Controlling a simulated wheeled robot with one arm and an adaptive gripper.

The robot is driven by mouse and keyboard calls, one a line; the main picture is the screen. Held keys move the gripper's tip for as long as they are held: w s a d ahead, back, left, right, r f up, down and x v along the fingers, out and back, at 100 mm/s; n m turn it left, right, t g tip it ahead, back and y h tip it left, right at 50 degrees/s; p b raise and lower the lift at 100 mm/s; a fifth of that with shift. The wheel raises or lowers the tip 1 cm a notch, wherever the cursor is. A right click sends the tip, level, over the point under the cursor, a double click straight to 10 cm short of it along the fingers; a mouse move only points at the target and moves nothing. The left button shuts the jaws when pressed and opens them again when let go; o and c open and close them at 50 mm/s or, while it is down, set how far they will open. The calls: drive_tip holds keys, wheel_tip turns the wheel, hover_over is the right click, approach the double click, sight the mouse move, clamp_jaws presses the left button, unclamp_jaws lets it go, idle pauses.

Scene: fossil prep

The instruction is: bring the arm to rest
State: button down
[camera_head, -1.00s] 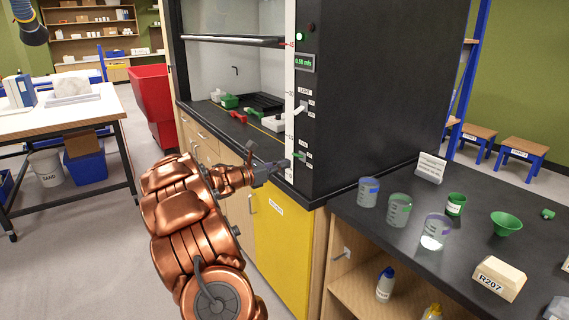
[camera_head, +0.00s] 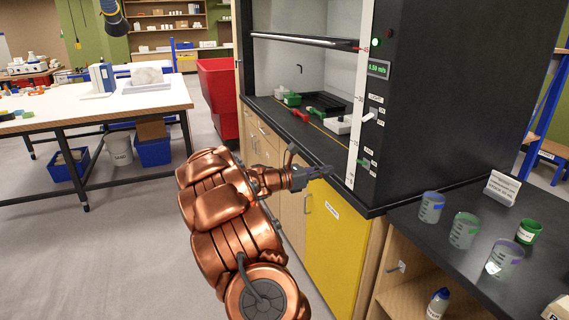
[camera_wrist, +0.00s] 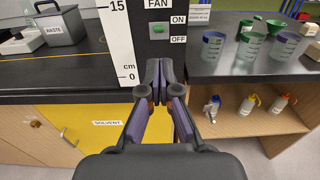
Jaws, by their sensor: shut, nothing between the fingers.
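My gripper (camera_head: 318,172) is at the end of my copper-coloured arm, in front of the fume hood's (camera_head: 440,90) front edge in the head view. In the wrist view my gripper (camera_wrist: 158,68) has its fingertips together with nothing between them. The fingers point toward the hood's side post, just below the green fan switch (camera_wrist: 158,29) marked ON and OFF. I see a gap between the fingertips and the hood in the head view, but its exact size is hard to tell. My arm is stretched forward and bent.
A yellow solvent cabinet (camera_head: 336,232) is below the hood. To the right, a black bench carries beakers (camera_head: 464,230) and a green cup (camera_head: 529,231). A white-topped table (camera_head: 60,113) and a red bin (camera_head: 218,97) stand to the left. The floor (camera_head: 120,250) at left is clear.

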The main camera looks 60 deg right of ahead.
drive_tip(key=s+a+f+m+t+y+p, duration=0.1)
drive_tip(key=s+a+m+t+y, duration=0.1)
drive_tip(key=a, duration=1.8)
drive_tip(key=s+a+f+m+t+y+p, duration=0.1)
drive_tip(key=a+m+t+y, duration=0.3)
drive_tip(key=a, duration=1.6)
drive_tip(key=s+a+f+m+t+y+p, duration=0.1)
drive_tip(key=a+y, duration=0.6)
drive_tip(key=a, duration=1.3)
drive_tip(key=s+f+m+t, duration=0.1)
drive_tip(key=m+t, duration=0.1)
drive_tip(key=m, duration=0.1)
drive_tip(key=shift+s+a+f+y+p, duration=0.2)
drive_tip(key=shift+s+y+p, duration=0.15)
drive_tip(key=shift+s+y, duration=0.05)
drive_tip(key=shift+d, duration=0.15)
